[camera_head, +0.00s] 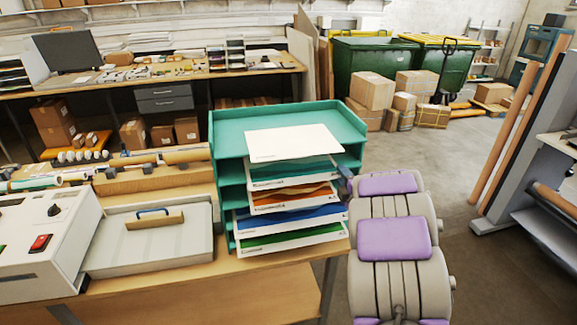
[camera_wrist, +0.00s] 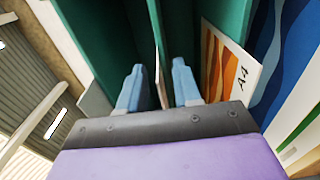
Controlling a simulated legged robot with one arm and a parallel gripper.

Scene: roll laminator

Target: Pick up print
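A green tray rack (camera_head: 222,130) stands on the bench with several shelves. A mostly white print (camera_head: 293,143) lies at its top, its front end sticking out. Below it, prints with teal (camera_head: 290,172), orange (camera_head: 292,198), blue (camera_head: 290,218) and green (camera_head: 292,238) patterns stick out of the shelves. My gripper (camera_wrist: 157,75) is open at the rack's front, with its two blue fingers apart. A thin pale sheet edge (camera_wrist: 160,88) shows between them, seen edge-on; I cannot tell which print it is. The orange print, marked A4 (camera_wrist: 228,72), is right of the fingers in the wrist view.
A white machine with a red switch (camera_head: 41,243) and a grey lidded unit (camera_head: 150,240) stand left of the rack. Rolls (camera_head: 165,157) lie behind them. Cardboard boxes (camera_head: 372,90) and green bins (camera_head: 375,62) are at the back. Open floor lies right of my arm.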

